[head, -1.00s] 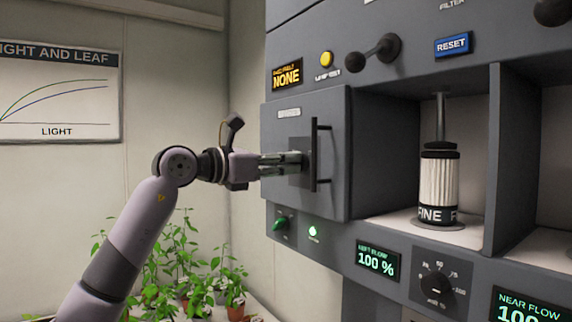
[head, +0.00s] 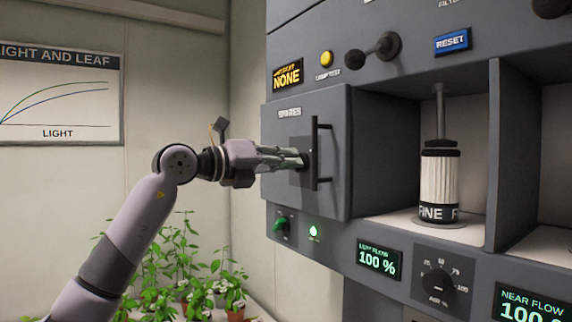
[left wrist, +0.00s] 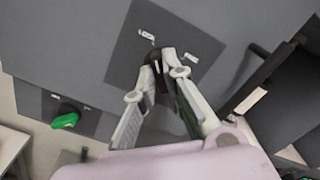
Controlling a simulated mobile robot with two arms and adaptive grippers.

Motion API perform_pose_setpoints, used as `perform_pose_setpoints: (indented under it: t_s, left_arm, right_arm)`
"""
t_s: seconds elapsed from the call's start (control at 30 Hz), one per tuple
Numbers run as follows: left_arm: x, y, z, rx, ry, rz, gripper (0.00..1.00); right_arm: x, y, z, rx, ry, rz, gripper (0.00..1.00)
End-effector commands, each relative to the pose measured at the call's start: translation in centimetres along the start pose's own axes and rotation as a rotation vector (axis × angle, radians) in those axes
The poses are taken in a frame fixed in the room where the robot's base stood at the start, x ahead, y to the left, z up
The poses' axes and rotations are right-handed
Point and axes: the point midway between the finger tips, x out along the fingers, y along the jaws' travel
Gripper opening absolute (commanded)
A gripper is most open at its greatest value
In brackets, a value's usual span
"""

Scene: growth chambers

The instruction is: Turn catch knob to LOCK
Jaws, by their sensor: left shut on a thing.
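The catch knob (left wrist: 159,72) is a small black knob with a white mark, on a dark square plate (left wrist: 192,36) on the SPARES door (head: 285,193). My left gripper (head: 302,160) is shut on it, and the fingers hide the knob in the head view. In the left wrist view the fingertips (left wrist: 160,60) close on both sides of the knob. My right gripper is not in view.
A black bar handle (head: 315,153) stands on the door just right of the fingers. A green knob (head: 280,224) and a lit green lamp (head: 313,231) are below. An open bay with a FINE filter (head: 440,185) is to the right. Potted plants (head: 180,270) stand below my arm.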

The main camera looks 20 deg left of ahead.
Motion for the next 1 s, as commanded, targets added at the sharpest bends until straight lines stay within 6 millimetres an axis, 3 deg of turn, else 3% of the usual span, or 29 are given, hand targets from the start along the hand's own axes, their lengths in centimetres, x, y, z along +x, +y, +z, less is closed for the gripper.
perform_pose_setpoints:
  t_s: [0.77,0.8,1.0]
  left_arm:
    - [0.04,0.15,-0.1,-0.097,0.003,0.002,0.0]
    - [0.03,0.15,-0.09,-0.097,0.003,0.002,0.13]
    - [0.02,0.12,-0.06,-0.096,0.002,0.002,0.26]
  right_arm:
    - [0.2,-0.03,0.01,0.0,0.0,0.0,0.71]
    - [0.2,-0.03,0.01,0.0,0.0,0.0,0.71]
    - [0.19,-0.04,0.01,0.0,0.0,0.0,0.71]
